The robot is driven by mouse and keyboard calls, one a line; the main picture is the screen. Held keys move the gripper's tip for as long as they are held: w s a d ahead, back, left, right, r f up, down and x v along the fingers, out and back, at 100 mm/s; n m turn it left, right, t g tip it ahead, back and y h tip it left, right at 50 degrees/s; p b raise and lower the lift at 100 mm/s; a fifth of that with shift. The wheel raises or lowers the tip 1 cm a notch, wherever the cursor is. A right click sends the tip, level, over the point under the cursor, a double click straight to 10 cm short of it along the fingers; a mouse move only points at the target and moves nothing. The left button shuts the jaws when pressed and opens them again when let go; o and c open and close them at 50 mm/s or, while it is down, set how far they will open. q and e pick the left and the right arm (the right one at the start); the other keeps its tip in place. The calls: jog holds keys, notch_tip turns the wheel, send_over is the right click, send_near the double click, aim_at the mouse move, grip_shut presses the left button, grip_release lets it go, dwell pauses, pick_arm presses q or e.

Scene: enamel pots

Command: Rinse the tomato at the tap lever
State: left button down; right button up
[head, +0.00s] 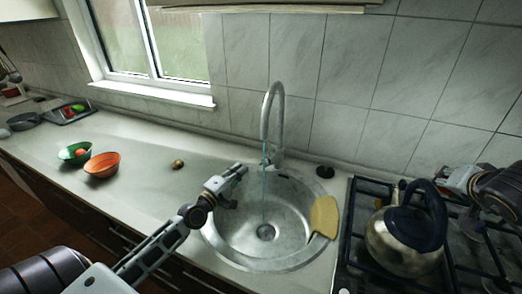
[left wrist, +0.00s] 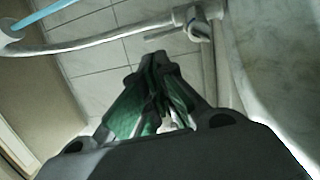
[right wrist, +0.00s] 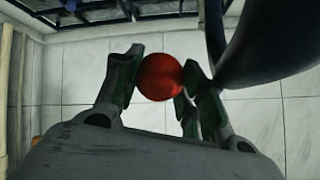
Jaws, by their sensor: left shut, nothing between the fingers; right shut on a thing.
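The red tomato (right wrist: 160,77) is between the fingers of my right gripper (right wrist: 160,75) in the right wrist view. In the head view that gripper (head: 452,180) is at the far right, above the stove and beside the kettle; I cannot make out the tomato there. The tall curved tap (head: 273,115) stands behind the round sink (head: 225,232), and a thin blue stream of water (head: 264,190) falls from it. My left gripper (head: 242,171) is shut and empty near the tap base; the tap (left wrist: 198,14) also shows in the left wrist view. I cannot tell whether it touches the lever.
A kettle (head: 385,243) with a dark handle stands on the stove. A yellow cloth (head: 324,215) lies over the sink's right rim. A green bowl (head: 68,155), an orange bowl (head: 102,166) and a small brown thing (head: 178,164) are on the counter left. A dark tray (head: 60,116) is farther back.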

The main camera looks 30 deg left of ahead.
pick_arm(q)
jog(key=shift+w, duration=0.15)
jog(key=p, duration=0.1)
send_near(269, 148)
pick_arm(e)
jog(key=shift+r, duration=0.5)
pick_arm(q)
jog(key=shift+w+a+r+p, duration=0.15)
jog(key=shift+w+r, duration=0.15)
jog(key=shift+w, duration=0.9)
jog(key=shift+w+a+r+p, duration=0.2)
jog(key=shift+w+r, duration=0.1)
jog(key=shift+w, duration=0.85)
jog(key=shift+w+a+r+p, duration=0.15)
jog(key=shift+w+r, duration=0.1)
jog(key=shift+w, duration=0.95)
pick_arm(e)
jog(key=shift+r, duration=0.5)
jog(key=shift+r, duration=0.1)
